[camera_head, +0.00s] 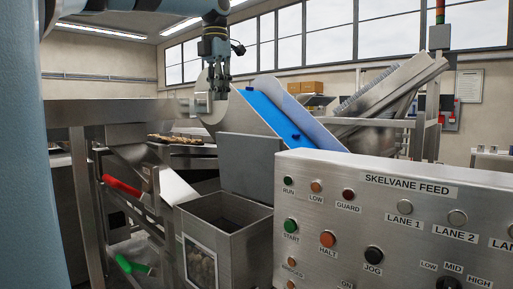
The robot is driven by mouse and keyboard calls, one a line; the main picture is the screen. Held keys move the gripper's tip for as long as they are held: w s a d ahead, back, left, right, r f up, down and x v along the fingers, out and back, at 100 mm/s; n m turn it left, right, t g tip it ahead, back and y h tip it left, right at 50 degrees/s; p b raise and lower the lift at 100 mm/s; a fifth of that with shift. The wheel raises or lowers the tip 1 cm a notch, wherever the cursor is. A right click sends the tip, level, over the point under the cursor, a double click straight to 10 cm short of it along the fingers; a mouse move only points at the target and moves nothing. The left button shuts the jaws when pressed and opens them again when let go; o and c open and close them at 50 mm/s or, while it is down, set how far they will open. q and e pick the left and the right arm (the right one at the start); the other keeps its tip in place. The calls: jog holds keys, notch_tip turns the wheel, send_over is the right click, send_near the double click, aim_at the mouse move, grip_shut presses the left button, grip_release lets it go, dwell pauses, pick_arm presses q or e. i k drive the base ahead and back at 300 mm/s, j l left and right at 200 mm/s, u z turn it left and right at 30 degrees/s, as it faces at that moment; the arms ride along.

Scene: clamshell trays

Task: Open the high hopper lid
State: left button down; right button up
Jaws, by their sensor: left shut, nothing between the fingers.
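My left gripper (218,92) hangs fingers down at the upper middle, shut and empty. It is above and a little left of a steel hopper (244,245) with an open top and a dark inside. A flat grey panel (250,168), which looks like the hopper's lid, stands upright along the hopper's back edge. In the picture the fingers are above the panel's upper left and appear apart from it. I cannot tell the depth between them. A picture label is on the hopper's front. My right gripper is not in view.
A steel control panel (410,215) marked SKELVANE FEED, with several buttons, fills the right front. A blue sloping belt (275,110) and steel guards rise behind the grey panel. A steel frame (90,200) with a red handle (122,187) stands at the left.

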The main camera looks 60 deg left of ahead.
aim_at(246, 161)
jog(key=k, duration=1.25)
